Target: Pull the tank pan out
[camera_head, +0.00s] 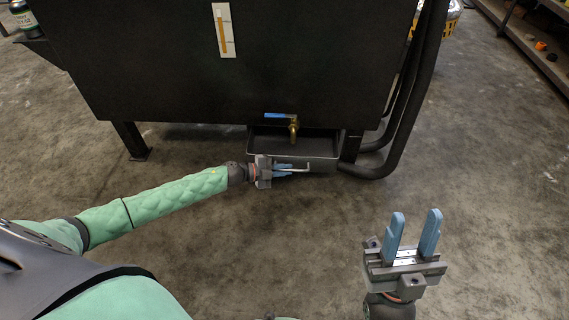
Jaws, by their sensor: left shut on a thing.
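The tank pan (262,145) is a dark shallow tray low under the front of the big black tank (190,70). A metal handle (304,169) shows at its front. My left gripper (288,171) reaches in from the left and is shut on the handle, with its blue fingers partly covering it. My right gripper (414,236) is at the lower right, open and empty, its two blue fingers apart and pointing up, away from the pan.
A brass tap with a blue lever (293,128) hangs from the tank above the pan. Thick black hoses (409,105) run down the tank's right side. Tank legs (130,140) stand on the floor. The concrete floor (250,240) in front is clear. A shelf (530,48) stands at the upper right.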

